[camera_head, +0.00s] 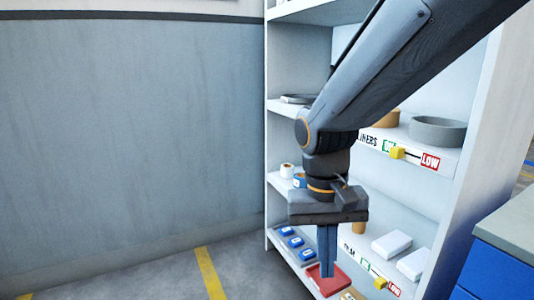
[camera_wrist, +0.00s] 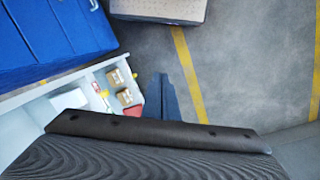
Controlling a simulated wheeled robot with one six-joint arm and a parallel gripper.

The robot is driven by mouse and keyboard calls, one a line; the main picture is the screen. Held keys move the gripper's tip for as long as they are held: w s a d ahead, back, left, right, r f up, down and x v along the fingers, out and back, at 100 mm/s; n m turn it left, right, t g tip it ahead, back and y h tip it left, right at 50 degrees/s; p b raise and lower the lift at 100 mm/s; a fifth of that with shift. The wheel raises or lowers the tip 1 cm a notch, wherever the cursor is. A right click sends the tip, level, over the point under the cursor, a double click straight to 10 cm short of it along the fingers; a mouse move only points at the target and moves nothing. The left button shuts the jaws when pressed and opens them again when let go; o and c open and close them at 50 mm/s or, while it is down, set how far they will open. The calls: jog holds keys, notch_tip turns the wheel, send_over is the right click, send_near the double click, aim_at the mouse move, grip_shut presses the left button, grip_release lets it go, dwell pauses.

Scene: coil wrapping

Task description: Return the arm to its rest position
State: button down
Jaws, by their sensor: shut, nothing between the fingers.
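My gripper (camera_head: 327,262) hangs pointing down in front of the shelving unit in the head view, with its blue-grey fingers together and empty. In the wrist view the fingers (camera_wrist: 163,95) show as a narrow shut pair over the floor, beside the shelf. My dark grey arm reaches in from the upper right and is bent at the elbow. A red tray (camera_head: 328,280) on the lower shelf shows just beside and below the fingertips; I cannot tell the gap between them.
The white shelving unit (camera_head: 278,150) holds a grey ring (camera_head: 438,131), white boxes (camera_head: 391,243) and blue-labelled items (camera_head: 296,242). A blue cabinet (camera_head: 497,270) stands at right. Open floor (camera_head: 240,270) with a yellow line lies to the left, before a grey wall (camera_head: 130,140).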

jog(key=s+a+r+n+y+p, duration=0.15)
jog(key=s+n, duration=0.25)
jog(key=s, duration=0.4)
jog(key=d+r+m+p, duration=0.3)
jog(key=d+r+p, duration=0.6)
jog(key=p, duration=1)
jog(key=shift+w+d+r+t, duration=0.2)
jog(key=shift+d+r+t, duration=0.2)
jog(key=shift+r, duration=0.4)
